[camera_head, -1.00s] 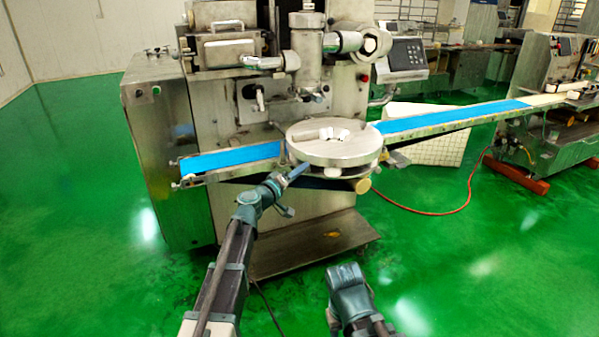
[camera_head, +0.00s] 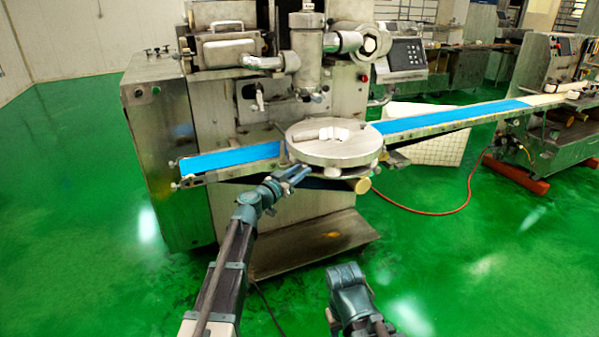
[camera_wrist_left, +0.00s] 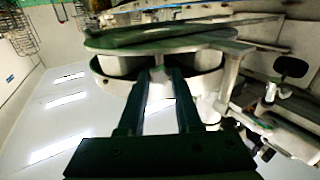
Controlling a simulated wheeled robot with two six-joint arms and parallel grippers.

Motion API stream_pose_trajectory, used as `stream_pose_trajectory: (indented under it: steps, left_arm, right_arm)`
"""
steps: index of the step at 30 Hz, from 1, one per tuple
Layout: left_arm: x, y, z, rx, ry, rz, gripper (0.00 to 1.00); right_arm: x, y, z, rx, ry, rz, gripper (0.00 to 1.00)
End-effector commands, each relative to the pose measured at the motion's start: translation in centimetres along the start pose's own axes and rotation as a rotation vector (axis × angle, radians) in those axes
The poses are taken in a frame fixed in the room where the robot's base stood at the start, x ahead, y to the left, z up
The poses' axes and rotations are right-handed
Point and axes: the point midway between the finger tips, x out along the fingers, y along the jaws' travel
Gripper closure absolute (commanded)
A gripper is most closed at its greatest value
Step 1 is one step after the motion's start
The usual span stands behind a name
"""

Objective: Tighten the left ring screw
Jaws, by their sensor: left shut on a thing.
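The round metal disc of the machine (camera_head: 334,145) sits in front of the machine body, with a ring beneath it. My left gripper (camera_head: 303,172) reaches the lower left front of this ring from below. In the left wrist view its two fingers point at the ring (camera_wrist_left: 112,82) under the disc (camera_wrist_left: 165,38). They are shut on a small pale screw part (camera_wrist_left: 158,77) at the ring's edge. The fingers hide most of this screw in the head view. Part of my right arm shows at the bottom of the head view, but its fingers do not show.
A blue conveyor belt (camera_head: 232,158) runs left of the disc, and another blue belt (camera_head: 450,116) runs to the right. A low metal plate (camera_head: 315,243) juts out below. A red hose (camera_head: 440,211) lies on the green floor. The floor at left is clear.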

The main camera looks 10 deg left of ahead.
Motion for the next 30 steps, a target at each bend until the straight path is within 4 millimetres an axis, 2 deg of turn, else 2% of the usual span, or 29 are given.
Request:
stream_pose_trajectory:
  steps: [6,15,30]
  left_arm:
    - [-0.12,0.08,0.09,0.164,-0.002,0.001,1.0]
    - [-0.13,0.09,0.1,0.304,-0.002,0.001,1.0]
    - [-0.13,0.07,0.1,0.356,-0.002,0.001,1.0]
  right_arm:
    - [0.05,0.0,0.0,0.0,0.0,0.0,0.5]
    - [0.05,0.0,0.0,0.0,0.0,0.0,0.5]
    - [0.05,0.0,0.0,0.0,0.0,0.0,0.5]
